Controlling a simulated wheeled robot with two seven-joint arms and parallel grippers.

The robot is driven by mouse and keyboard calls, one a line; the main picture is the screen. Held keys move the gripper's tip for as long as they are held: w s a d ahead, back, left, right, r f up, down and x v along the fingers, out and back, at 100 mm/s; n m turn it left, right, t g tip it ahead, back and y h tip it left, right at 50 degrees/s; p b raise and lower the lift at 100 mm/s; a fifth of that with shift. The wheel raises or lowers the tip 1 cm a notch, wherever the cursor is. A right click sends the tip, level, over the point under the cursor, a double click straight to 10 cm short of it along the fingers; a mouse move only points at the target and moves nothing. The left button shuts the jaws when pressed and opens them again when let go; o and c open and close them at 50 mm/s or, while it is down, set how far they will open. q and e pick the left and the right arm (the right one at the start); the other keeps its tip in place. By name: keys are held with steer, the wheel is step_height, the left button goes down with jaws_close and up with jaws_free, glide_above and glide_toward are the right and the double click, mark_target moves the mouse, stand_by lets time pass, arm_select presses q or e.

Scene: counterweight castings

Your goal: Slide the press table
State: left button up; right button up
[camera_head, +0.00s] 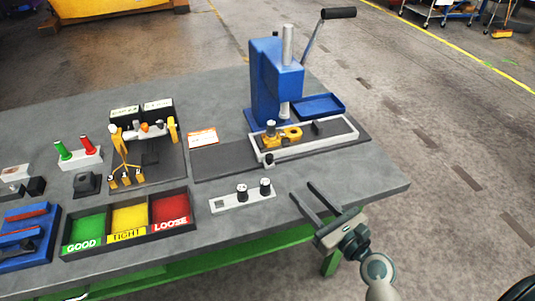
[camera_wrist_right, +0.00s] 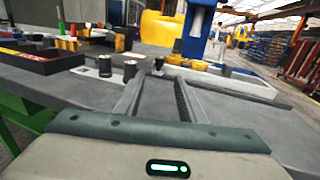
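The blue press (camera_head: 275,78) stands at the back right of the grey workbench, with a black-gripped lever rising to the right. In front of it lies the press table (camera_head: 343,138), a long light-framed slide on a dark base plate. A yellow part (camera_head: 284,135) sits on it at the left, and a small dark knob (camera_head: 269,159) is at its near edge. My right gripper (camera_head: 318,196) is open and empty, near the bench's right front, apart from the press table. In the right wrist view the press table (camera_wrist_right: 235,84) lies beyond the open fingers. My left gripper is not in view.
A light block with two black knobs (camera_head: 242,200) lies left of my right gripper. A sorting tray (camera_head: 128,232) marked GOOD, TIGHT and LOOSE is further left. A blue tray (camera_head: 320,105) sits right of the press. The bench's right front corner is clear.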

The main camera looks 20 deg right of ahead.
mark_target(272, 158)
steer(key=shift+s, duration=0.1)
steer(key=p+x, duration=0.3)
steer(key=x, duration=1.4)
steer(key=shift+w, duration=0.25)
jaws_close()
